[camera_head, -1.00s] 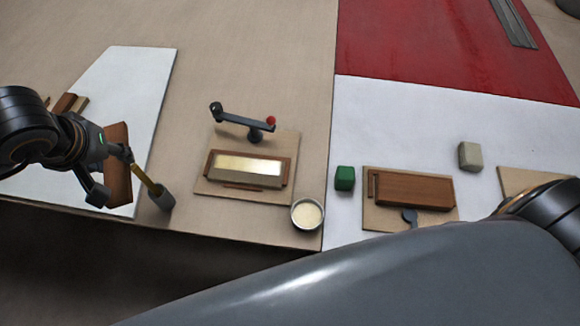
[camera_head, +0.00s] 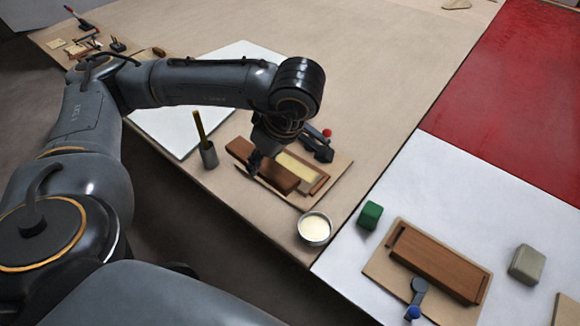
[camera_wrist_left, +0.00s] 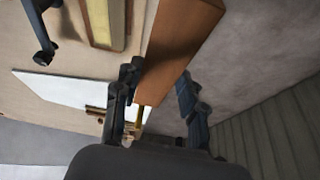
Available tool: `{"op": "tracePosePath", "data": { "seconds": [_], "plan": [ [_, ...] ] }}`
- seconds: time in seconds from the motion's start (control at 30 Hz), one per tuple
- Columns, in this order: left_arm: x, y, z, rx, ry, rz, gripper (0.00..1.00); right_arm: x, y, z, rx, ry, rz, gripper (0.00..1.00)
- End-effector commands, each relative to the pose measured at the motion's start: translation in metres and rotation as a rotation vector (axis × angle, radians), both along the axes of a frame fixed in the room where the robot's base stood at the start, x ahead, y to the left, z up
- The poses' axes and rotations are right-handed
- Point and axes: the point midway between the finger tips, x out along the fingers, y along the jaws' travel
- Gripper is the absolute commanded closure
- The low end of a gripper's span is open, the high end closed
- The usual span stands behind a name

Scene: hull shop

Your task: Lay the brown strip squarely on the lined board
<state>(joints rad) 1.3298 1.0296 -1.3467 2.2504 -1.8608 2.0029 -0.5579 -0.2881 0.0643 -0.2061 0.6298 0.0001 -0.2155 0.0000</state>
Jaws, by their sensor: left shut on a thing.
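The brown strip (camera_head: 248,156) is in my left gripper (camera_head: 258,162), held above the front left part of a tan board. That board (camera_head: 344,164) bears a cream-topped block (camera_head: 296,167) with brown wood at its side, and the strip is beside and partly over it. In the left wrist view the strip (camera_wrist_left: 181,40) is between the two fingers of the gripper (camera_wrist_left: 158,98), with the cream-topped block (camera_wrist_left: 103,24) to its left. I cannot make out lines on the board, and the strip hides part of it. My right gripper is not in view.
A red-knobbed clamp (camera_head: 316,146) stands behind the block. A cup with a brush (camera_head: 208,154) is to the left, a bowl of cream stuff (camera_head: 315,228) in front near the table edge. A green block (camera_head: 370,215) and another board (camera_head: 380,263) are to the right.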

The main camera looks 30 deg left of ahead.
Motion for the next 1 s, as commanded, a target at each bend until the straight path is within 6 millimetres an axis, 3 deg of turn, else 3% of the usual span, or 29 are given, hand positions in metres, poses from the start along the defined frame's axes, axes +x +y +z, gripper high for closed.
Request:
{"op": "tracePosePath", "data": {
  "seconds": [0.17,0.4,0.57,0.63,1.0],
  "plan": [
    [0.012,0.006,-0.01,-0.003,0.002,0.065,0.93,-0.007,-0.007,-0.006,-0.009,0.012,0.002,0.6],
    [0.069,0.014,-0.037,-0.004,0.003,0.066,0.93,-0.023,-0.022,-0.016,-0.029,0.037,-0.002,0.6],
    [0.1,0.018,-0.065,-0.005,0.005,0.061,0.93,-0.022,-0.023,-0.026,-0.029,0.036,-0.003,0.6],
    [0.111,0.02,-0.071,-0.003,0.003,0.063,0.93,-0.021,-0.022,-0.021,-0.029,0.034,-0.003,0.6],
    [0.136,0.024,-0.101,-0.001,0.0,0.06,0.93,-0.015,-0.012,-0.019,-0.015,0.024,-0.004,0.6]
  ]
}}
